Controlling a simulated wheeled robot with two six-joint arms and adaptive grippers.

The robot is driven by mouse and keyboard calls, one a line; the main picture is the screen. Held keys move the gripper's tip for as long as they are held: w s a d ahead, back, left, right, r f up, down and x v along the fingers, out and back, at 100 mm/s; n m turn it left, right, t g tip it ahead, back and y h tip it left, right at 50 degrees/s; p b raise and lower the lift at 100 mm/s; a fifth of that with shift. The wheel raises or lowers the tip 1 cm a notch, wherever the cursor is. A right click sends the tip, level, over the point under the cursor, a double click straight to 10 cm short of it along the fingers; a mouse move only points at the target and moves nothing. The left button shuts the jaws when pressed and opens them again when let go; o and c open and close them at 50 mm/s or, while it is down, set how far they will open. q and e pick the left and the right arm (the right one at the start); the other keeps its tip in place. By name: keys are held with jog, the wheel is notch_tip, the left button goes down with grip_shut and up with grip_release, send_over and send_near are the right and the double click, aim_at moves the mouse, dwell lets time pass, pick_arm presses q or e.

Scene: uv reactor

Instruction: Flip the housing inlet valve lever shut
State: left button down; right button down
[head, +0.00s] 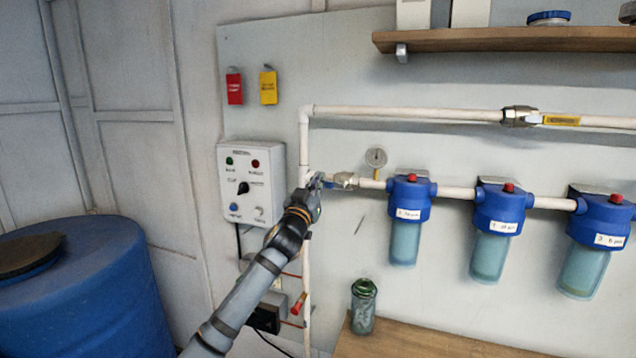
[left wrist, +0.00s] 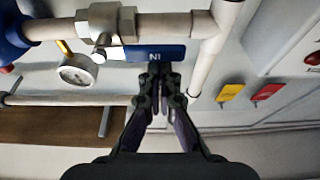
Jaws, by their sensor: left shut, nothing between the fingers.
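The housing inlet valve (head: 346,180) is a metal body on the white pipe, left of the first blue filter housing. In the left wrist view the valve body (left wrist: 106,21) is at the top left. Its blue lever (left wrist: 172,53), with white lettering, lies along the pipe. My left gripper (head: 316,182) is at the valve's left, beside the vertical pipe, and hides part of the lever in the head view. In the left wrist view my left gripper (left wrist: 157,74) is shut and empty, its tips at the lever's edge; I cannot tell whether they touch. My right gripper is out of view.
A pressure gauge (head: 376,158) stands just right of the valve. Blue filter housings (head: 409,197) line the pipe rightward. A yellow-handled valve (head: 520,116) is on the upper pipe. A control box (head: 250,184) is left of my gripper, and a green jar (head: 363,307) stands below on a wooden bench.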

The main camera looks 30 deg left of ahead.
pick_arm(q)
jog(key=d+f+n+g+y+b, duration=0.2)
jog(key=f+n+g+b, duration=0.1)
jog(key=n+b, duration=0.7)
jog(key=w+d+f+n+g+y+b, duration=0.1)
jog(key=f+n+b, duration=0.4)
jog(key=n+b, duration=0.5)
jog(key=shift+d+n+g+y+b, duration=0.4)
jog(key=shift+d+g+y, duration=0.3)
jog(key=shift+g+y, duration=0.25)
jog(key=shift+d, duration=0.1)
jog(key=shift+r, duration=0.1)
